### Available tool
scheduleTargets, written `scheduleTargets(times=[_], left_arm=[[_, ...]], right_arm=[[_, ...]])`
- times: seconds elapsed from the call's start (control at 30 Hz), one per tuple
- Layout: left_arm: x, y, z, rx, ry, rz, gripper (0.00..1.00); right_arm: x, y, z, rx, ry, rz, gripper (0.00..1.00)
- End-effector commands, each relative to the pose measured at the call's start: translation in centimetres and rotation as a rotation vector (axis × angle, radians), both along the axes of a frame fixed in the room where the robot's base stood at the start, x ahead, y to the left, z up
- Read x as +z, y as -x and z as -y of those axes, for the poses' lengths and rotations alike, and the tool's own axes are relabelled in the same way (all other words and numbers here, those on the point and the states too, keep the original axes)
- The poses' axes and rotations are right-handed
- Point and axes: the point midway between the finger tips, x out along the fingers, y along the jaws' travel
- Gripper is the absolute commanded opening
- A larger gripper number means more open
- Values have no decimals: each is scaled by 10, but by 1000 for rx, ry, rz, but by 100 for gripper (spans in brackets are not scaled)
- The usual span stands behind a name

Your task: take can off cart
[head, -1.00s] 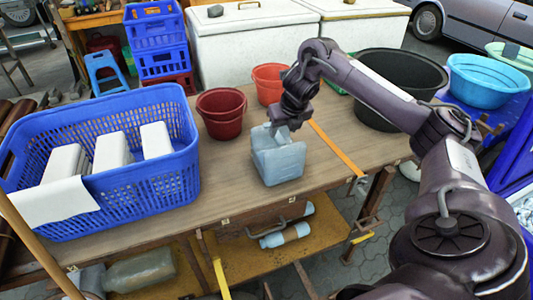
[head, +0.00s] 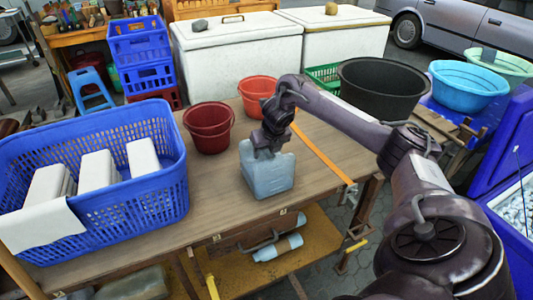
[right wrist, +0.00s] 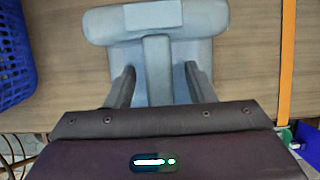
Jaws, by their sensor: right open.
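A pale blue-grey jerry can (head: 268,176) stands upright on the wooden cart top (head: 215,190), near its front edge. My right gripper (head: 267,150) is at the top of the can, pointing down. In the right wrist view the can (right wrist: 155,22) lies below the gripper, and its bar-shaped handle (right wrist: 157,70) runs between the two open fingers (right wrist: 160,86). Gaps show on both sides of the handle. The fingers hide part of the can's top. My left gripper is not in view.
A blue basket (head: 120,205) with white containers stands left on the cart. A dark red bucket (head: 209,128) and an orange-red bucket (head: 257,92) stand behind the can. A black tub (head: 390,92) is at the back right. A lower shelf (head: 320,235) holds bottles.

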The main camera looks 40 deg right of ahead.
Motion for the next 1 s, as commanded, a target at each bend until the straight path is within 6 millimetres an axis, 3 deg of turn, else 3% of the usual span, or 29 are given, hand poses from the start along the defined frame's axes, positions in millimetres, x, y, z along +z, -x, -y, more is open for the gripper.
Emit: scheduleTargets(times=[0.07, 0.4, 1.0], left_arm=[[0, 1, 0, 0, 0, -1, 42], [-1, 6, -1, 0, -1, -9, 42], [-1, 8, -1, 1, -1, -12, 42]], right_arm=[[0, 0, 0, 0, 0, 0, 45], [0, 0, 0, 0, 0, 0, 1], [1, 0, 0, -1, 0, 0, 0]])
